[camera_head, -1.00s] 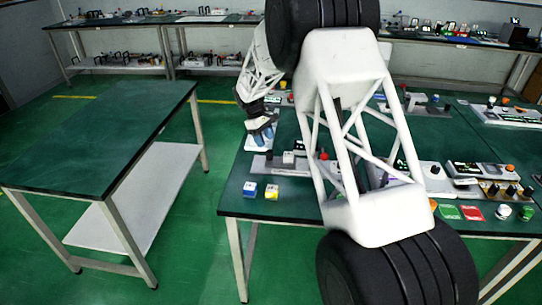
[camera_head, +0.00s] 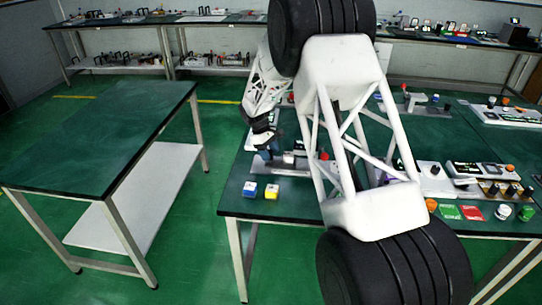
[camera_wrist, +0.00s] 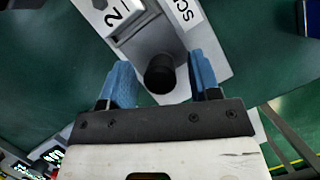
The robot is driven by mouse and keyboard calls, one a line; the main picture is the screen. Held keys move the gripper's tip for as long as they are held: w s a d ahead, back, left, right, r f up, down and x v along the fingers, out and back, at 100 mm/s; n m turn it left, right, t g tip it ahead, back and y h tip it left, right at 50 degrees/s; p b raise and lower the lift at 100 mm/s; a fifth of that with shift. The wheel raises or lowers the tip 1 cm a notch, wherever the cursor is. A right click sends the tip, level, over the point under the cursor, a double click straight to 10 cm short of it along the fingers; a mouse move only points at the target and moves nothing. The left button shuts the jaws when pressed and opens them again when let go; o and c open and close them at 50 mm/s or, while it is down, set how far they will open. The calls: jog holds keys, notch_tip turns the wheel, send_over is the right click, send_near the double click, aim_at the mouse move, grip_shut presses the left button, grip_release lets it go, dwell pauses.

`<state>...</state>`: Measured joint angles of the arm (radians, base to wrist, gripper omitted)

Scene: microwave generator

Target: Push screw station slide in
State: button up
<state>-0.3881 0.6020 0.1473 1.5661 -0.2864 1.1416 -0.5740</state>
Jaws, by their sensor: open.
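The screw station (camera_wrist: 185,25) shows in the wrist view as a grey base with a label reading "SC" and a block (camera_wrist: 135,25) marked "2". A black round knob (camera_wrist: 160,72) stands at its near end. My gripper (camera_wrist: 160,85) is open, with one blue finger on each side of the knob. Whether either finger touches the knob cannot be told. In the head view, my gripper (camera_head: 266,148) is over the left end of the grey station (camera_head: 290,163) at the table's left side. The knob is hidden there.
More stations (camera_head: 480,170) stand to the right, beyond my arm. An empty green table (camera_head: 100,135) stands on the left.

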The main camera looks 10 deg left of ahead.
jog(key=shift+x, duration=0.8)
grip_shut()
